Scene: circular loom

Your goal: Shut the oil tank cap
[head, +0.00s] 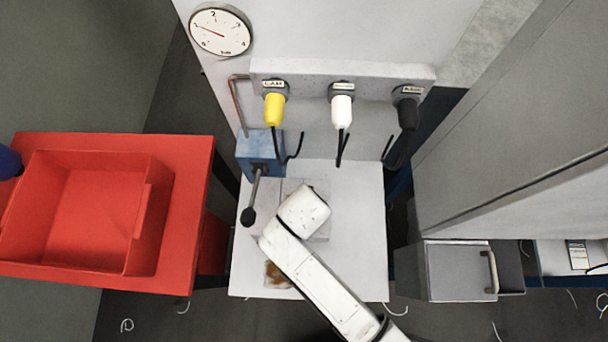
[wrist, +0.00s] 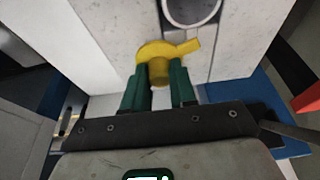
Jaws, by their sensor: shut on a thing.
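The yellow oil tank cap (wrist: 158,52), with a short arm reaching to the right, shows in the wrist view. My gripper (wrist: 160,75) has its green fingers on either side of the cap's lower part and is shut on it. In the head view my white arm reaches over the pale machine top (head: 362,240) and hides my fingers and the cap.
A blue box (head: 258,148) with a black-knobbed lever (head: 249,216) stands just left of my arm. Yellow (head: 274,108), white (head: 341,112) and black (head: 407,115) plugs hang behind it. A red tray (head: 152,215) is at left, a grey cabinet (head: 520,130) at right.

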